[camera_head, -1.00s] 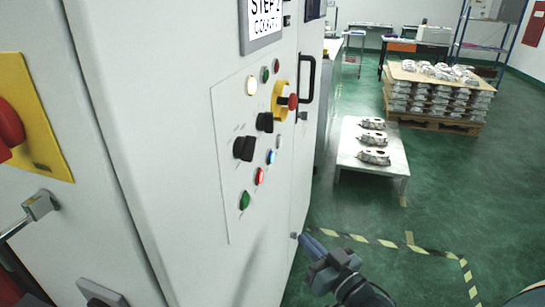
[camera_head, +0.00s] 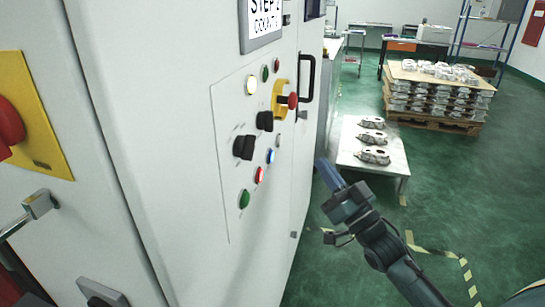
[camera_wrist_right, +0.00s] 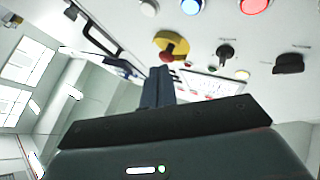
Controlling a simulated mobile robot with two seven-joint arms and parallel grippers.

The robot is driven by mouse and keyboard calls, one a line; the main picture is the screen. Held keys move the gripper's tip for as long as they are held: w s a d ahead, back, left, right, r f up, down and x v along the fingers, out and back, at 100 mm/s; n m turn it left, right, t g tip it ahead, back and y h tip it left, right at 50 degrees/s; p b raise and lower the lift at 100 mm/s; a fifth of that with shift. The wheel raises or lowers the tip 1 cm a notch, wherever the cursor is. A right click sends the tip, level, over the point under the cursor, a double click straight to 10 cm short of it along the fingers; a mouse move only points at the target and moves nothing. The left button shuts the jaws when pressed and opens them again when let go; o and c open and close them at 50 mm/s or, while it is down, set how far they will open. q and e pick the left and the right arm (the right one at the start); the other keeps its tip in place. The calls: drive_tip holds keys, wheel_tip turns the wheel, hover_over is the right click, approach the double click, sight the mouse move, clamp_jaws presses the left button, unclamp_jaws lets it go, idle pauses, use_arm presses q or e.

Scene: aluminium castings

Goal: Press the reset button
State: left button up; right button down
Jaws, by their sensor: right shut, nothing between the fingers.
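The cabinet's control panel (camera_head: 225,150) carries several coloured buttons whose labels are too small to read, so I cannot tell which is the reset button. In the head view a blue lit button (camera_head: 271,156) sits above a red lit button (camera_head: 259,175) and a green button (camera_head: 244,199). The blue (camera_wrist_right: 191,6) and red (camera_wrist_right: 254,5) buttons also show at the top of the wrist view. My right gripper (camera_head: 323,166) is shut and empty, right of the panel and apart from it. Its closed fingers show in the wrist view (camera_wrist_right: 159,72). My left gripper is out of view.
A yellow-collared red emergency stop (camera_head: 292,101) and two black knobs (camera_head: 243,147) stick out from the panel. A black door handle (camera_head: 307,78) is beside them. A low table (camera_head: 390,170) with castings stands behind my right arm. Green floor is open to the right.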

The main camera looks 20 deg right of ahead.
sight(270, 156)
use_arm(q)
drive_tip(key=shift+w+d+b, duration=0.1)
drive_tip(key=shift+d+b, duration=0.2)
drive_tip(key=shift+b, duration=0.1)
use_arm(e)
drive_tip(key=w+a, duration=0.4)
drive_tip(key=a, duration=0.2)
drive_tip(key=shift+w, duration=0.3)
drive_tip(key=shift+a, duration=0.1)
idle(0.3)
idle(1.0)
drive_tip(key=shift+w+a, duration=0.25)
drive_tip(key=shift+a, duration=0.1)
drive_tip(key=shift+w+a, duration=0.25)
drive_tip(key=shift+a, duration=0.1)
idle(0.9)
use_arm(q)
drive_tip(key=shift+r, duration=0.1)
use_arm(e)
drive_tip(key=shift+d, duration=0.1)
use_arm(q)
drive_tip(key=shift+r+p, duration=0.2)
drive_tip(key=shift+p, duration=0.1)
use_arm(e)
drive_tip(key=shift+s+d, duration=0.5)
drive_tip(key=shift+d, duration=0.1)
